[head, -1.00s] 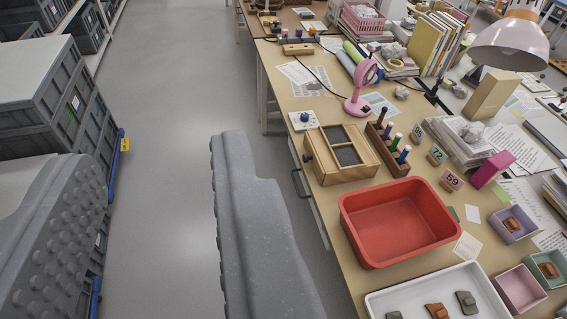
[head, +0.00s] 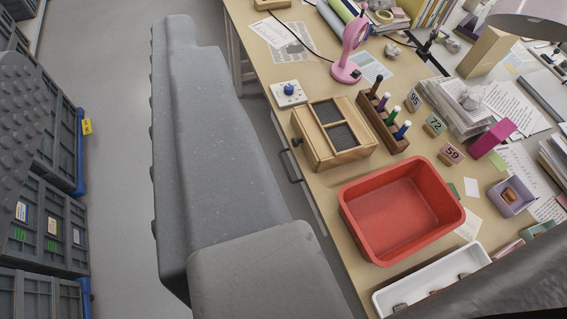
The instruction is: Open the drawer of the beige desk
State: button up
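The beige desk (head: 262,50) runs down the right half of the view. Its drawer front (head: 308,200) shows as a narrow pale strip below the desk's left edge and looks shut. A dark bar handle (head: 289,168) sticks out from it to the left. My gripper (head: 95,45) is open and empty over the floor, left of the desk. Its long grey right finger lies left of the handle, with a gap between them in the picture. Its studded left finger is cut off by the left picture edge. The lower drawer front is partly hidden.
A wooden box (head: 335,135) with a dark knob stands on the desk above the handle. Grey crates (head: 50,220) stand at left, with clear floor between.

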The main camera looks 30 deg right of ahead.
jog(key=w+a+f+n+y+b, duration=0.1)
jog(key=w+f, duration=0.6)
jog(key=w, duration=0.3)
jog(key=w+a+f+n, duration=0.1)
jog(key=w+f+n, duration=0.1)
jog(key=w+f, duration=0.65)
jog(key=w+d+f+h+b, duration=0.1)
jog(key=w+d+f+h, duration=0.1)
jog(key=w+f, duration=1.3)
jog(key=n+g+h+b, duration=0.3)
jog(key=n+h, duration=0.2)
jog(key=h, duration=0.5)
send_near(284, 164)
jog(key=x, duration=0.3)
jog(key=b+x, duration=0.1)
jog(key=x, duration=0.2)
jog(key=f+b+x, duration=0.1)
jog(key=x, duration=0.2)
jog(key=shift+d, duration=0.2)
jog(key=shift+w+d, duration=0.2)
jog(key=shift+w, duration=0.05)
